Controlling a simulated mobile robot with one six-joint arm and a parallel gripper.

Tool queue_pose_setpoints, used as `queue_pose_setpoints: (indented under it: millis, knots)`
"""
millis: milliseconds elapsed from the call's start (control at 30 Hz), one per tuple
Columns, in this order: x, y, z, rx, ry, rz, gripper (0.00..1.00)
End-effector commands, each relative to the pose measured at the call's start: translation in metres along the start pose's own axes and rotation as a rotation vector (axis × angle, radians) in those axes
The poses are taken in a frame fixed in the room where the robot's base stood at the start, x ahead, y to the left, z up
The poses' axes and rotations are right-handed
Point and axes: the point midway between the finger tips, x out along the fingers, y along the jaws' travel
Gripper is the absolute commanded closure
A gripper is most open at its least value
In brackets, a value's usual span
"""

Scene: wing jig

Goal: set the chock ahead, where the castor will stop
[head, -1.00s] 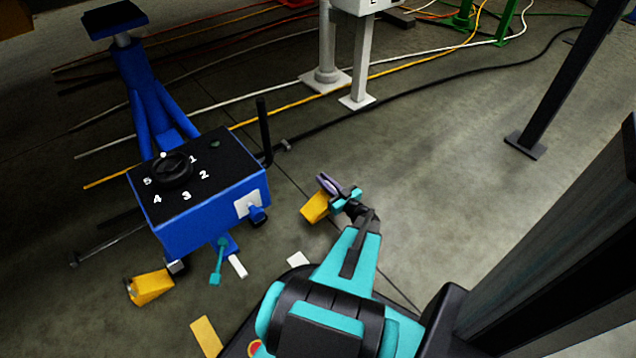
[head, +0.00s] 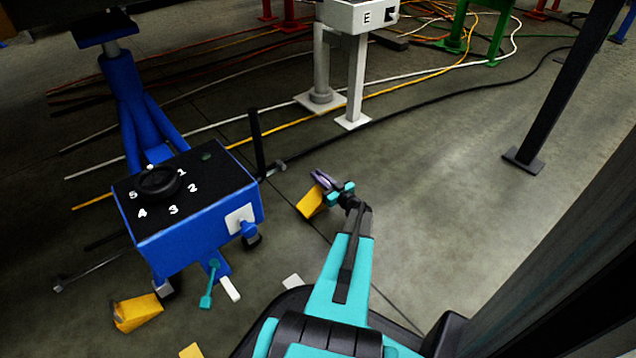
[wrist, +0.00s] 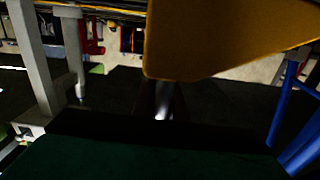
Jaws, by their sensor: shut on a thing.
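A yellow chock (head: 311,203) is in my gripper (head: 326,185), right of the blue wheeled stand (head: 190,235). My gripper is shut on it; whether the chock touches the floor is hard to tell. In the wrist view the chock (wrist: 225,40) fills the upper middle. Another castor (head: 165,289) is at the stand's front left. A second yellow chock (head: 138,312) lies on the floor beside that front left castor.
Cables (head: 400,135) cross the floor behind my gripper. A white post (head: 356,90) and a dark post (head: 550,105) stand beyond. The floor right of my gripper is clear.

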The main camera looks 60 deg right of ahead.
Motion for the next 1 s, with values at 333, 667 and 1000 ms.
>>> queue_pose_setpoints:
  millis: [333,667,1000]
  knots:
    - [0.011,0.007,-0.001,0.001,0.004,-0.002,1.00]
    - [0.017,0.011,0.001,0.000,0.004,-0.002,1.00]
    - [0.022,0.015,0.027,0.001,0.003,-0.002,1.00]
